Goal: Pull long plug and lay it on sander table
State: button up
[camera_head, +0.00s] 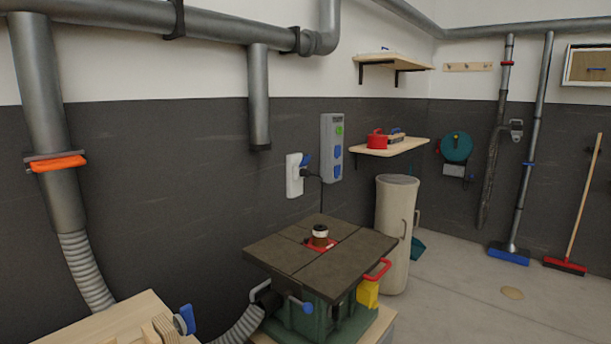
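A dark plug (308,173) sits in the white wall socket (293,176), beside a blue part that may be the socket's lid. A dark cable runs from the plug to the right and hangs down behind the sander table. The plug is small here, so its length is hard to tell. The sander table (283,258) is a dark grey flat top on a green machine body. A spindle (320,236) in a red ring stands upright near its middle. My gripper is not in view.
A grey box with blue and green parts (331,148) hangs right of the socket. A wooden shelf (408,150) and a tall beige bin (383,236) stand beyond. A grey pipe (258,100) ends above the socket. A wooden bench (95,325) is front left. Right floor is mostly clear.

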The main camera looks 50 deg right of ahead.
aim_at(304, 172)
jog(key=i+l, duration=0.1)
jog(key=l, duration=0.5)
jog(key=i+l, duration=0.1)
jog(key=l, duration=1.15)
jog(key=i+l, duration=0.15)
jog(key=l, duration=0.45)
jog(key=i+l, duration=0.1)
jog(key=l, duration=0.5)
jog(key=i+l, duration=0.15)
jog(key=l, duration=0.15)
jog(key=i+l, duration=0.15)
jog(key=l, duration=0.2)
jog(key=i+l, duration=0.5)
